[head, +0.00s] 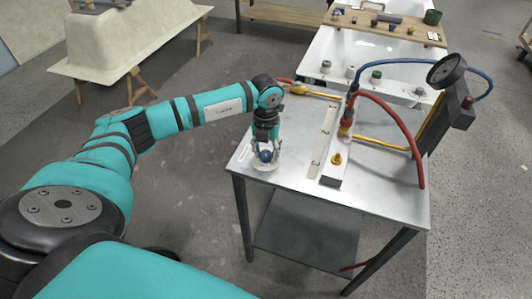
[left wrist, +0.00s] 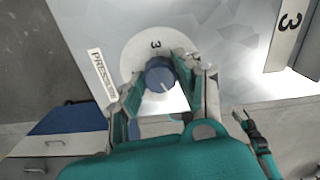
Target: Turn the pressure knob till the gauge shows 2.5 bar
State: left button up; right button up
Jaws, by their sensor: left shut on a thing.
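The blue pressure knob (head: 266,156) stands on a round white dial plate at the left front of the metal table. My left gripper (head: 266,150) points down with its fingers around the knob, shut on it. In the left wrist view the knob (left wrist: 160,75) sits between the fingers (left wrist: 158,88) with a pale pointer line. A dark, gripper-like part (left wrist: 250,128) at right may be my right gripper.
On the metal table (head: 390,196) are a pale block with a brass fitting (head: 337,158), a numbered strip, and red, blue and yellow hoses. A white tub shell (head: 320,50) with a wooden board stands behind. The table's front right is clear.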

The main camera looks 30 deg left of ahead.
aim_at(266, 153)
pick_arm(q)
jog(key=m+b, duration=0.3)
jog(key=m, duration=0.2)
jog(key=shift+f+m+b, duration=0.1)
jog(key=shift+m+b, duration=1.4)
jog(key=shift+m, duration=1)
jog(key=o, duration=1.1)
jog(key=shift+o, duration=0.2)
notch_tip(266, 153, up, 12)
